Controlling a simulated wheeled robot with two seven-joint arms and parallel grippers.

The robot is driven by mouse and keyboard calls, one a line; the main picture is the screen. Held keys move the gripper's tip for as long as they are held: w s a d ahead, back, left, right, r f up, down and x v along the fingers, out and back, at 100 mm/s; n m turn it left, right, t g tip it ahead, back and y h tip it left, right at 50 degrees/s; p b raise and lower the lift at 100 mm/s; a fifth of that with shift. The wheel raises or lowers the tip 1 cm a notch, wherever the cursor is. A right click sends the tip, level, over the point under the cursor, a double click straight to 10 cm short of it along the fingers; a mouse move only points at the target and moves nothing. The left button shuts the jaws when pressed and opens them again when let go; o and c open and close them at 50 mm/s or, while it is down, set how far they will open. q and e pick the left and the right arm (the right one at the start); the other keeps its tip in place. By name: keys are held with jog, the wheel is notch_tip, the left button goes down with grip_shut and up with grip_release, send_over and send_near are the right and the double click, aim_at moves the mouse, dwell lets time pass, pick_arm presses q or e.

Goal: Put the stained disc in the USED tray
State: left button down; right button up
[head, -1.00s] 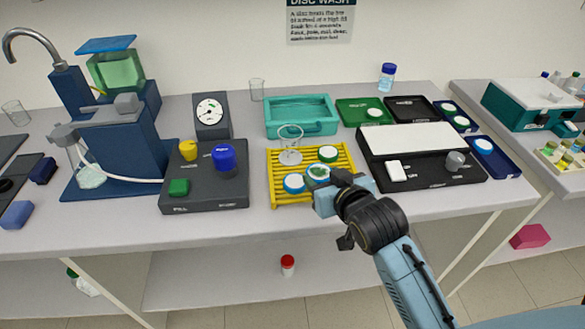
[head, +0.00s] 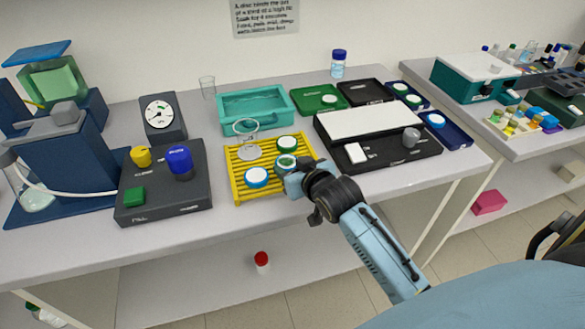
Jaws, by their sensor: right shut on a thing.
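The stained disc (head: 286,161), white-topped with a greenish-brown blotch, is at the right side of the yellow slatted rack (head: 240,188). My right gripper (head: 293,174) reaches in from the lower right and is shut on its near edge. Whether the disc is clear of the slats I cannot tell. A green-rimmed disc (head: 286,144) and a blue-rimmed disc (head: 256,177) are also on the rack. A green tray (head: 309,103) and a black tray (head: 367,89) stand at the back; their labels are too small to read, so which is USED I cannot tell. My left gripper is not in view.
A black station with a white panel (head: 395,155) is right of my gripper. Blue trays (head: 458,138) with discs lie beyond it. A grey button box (head: 130,208) is at left.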

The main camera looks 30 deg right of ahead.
jog(key=shift+f, duration=0.1)
jog(key=o, duration=1)
jog(key=shift+c, duration=0.2)
